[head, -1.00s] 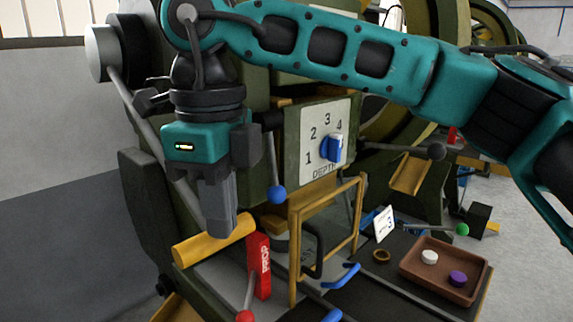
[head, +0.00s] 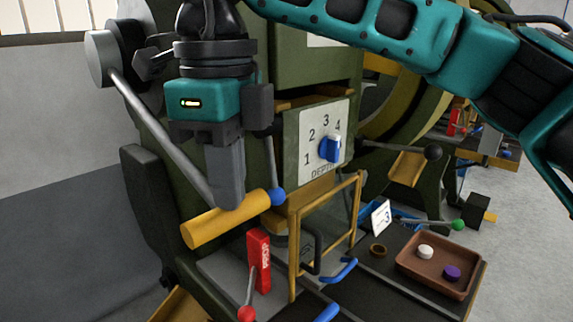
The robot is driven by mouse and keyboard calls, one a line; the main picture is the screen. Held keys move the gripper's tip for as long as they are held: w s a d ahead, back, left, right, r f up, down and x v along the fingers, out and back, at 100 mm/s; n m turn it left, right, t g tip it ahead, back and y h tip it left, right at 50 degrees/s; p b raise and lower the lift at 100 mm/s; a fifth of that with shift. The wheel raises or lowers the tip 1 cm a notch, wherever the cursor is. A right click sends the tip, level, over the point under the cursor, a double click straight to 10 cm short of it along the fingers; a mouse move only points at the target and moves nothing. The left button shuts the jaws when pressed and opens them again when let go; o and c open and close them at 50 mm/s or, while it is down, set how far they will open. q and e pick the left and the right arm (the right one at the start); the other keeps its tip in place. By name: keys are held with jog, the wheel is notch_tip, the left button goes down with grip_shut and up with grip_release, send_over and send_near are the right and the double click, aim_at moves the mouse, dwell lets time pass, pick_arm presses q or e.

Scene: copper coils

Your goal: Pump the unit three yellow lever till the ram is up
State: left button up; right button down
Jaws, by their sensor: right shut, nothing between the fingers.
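The yellow lever handle (head: 222,220) is a thick yellow cylinder on a long grey bar, which runs up left to a round pivot (head: 101,57) on the green press. My right gripper (head: 229,205) points down with its fingers shut and empty. Its fingertips overlap the upper side of the yellow handle in the picture; whether they touch it I cannot tell. A small card with a 3 (head: 381,216) stands at the right of the press bed. I cannot make out the ram clearly. My left gripper is not in view.
A red prop block (head: 259,262) and a yellow-framed guard (head: 327,232) stand close to the handle. A depth dial (head: 330,149) is above. A brown tray (head: 407,271) with a white and a purple piece lies at right.

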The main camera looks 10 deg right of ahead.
jog(key=shift+w+a+f+b, duration=0.1)
jog(key=shift+a+f+b, duration=0.2)
jog(key=shift+f, duration=0.4)
jog(key=shift+w+f+b, duration=0.1)
jog(key=shift+f+b, duration=0.25)
jog(key=shift+f, duration=0.15)
jog(key=f, duration=0.1)
jog(key=w+f+b, duration=0.1)
jog(key=f, duration=0.1)
jog(key=a+f+b, duration=0.1)
jog(key=shift+w+a+f, duration=0.1)
jog(key=shift+w+f, duration=0.1)
notch_tip(320, 180, down, 5)
jog(key=w+a+b, duration=0.1)
jog(key=w, duration=0.1)
jog(key=shift+w+a, duration=0.3)
jog(key=shift+a, duration=0.1)
jog(key=shift+f+b, duration=0.1)
jog(key=shift+b, duration=0.2)
